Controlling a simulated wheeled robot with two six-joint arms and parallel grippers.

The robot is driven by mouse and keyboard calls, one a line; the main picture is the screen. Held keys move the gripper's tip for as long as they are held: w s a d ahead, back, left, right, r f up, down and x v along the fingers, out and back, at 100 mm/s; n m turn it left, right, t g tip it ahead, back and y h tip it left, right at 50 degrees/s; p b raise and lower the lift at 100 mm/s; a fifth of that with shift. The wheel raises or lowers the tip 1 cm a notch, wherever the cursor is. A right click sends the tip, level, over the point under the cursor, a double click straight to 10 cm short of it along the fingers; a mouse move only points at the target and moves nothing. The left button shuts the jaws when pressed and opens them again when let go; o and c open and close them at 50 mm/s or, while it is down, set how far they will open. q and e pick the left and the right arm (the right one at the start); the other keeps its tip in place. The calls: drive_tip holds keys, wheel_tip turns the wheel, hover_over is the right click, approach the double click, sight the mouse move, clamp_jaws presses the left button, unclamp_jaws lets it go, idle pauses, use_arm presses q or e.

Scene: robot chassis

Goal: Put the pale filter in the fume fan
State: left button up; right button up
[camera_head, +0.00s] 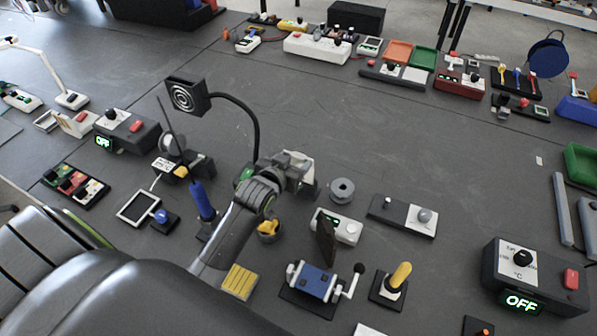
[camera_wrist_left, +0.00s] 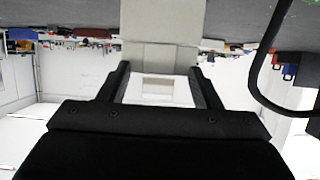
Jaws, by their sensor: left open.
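The fume fan (camera_head: 187,97) is a black square head with a white spiral, on a black curved neck, left of centre in the head view. My left gripper (camera_head: 300,168) is open just right of the foot of that neck. A pale, squarish piece (camera_wrist_left: 163,55) shows between and beyond its fingers in the left wrist view. I cannot tell whether it is the pale filter or part of the gripper, nor whether the fingers touch it. A cream panel (camera_head: 75,123) lies at the far left. My right gripper is not in view.
Near the gripper stand a grey ring (camera_head: 342,190), a white box (camera_head: 337,227) with a dark upright panel (camera_head: 325,242), and a blue device with a crank (camera_head: 314,281). A blue iron (camera_head: 203,201) stands left of my arm.

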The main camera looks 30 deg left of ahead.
sight(297, 158)
use_arm(q)
drive_tip(key=shift+x, duration=1.8)
drive_tip(key=shift+d, duration=0.1)
clamp_jaws()
drive_tip(key=shift+r, duration=0.15)
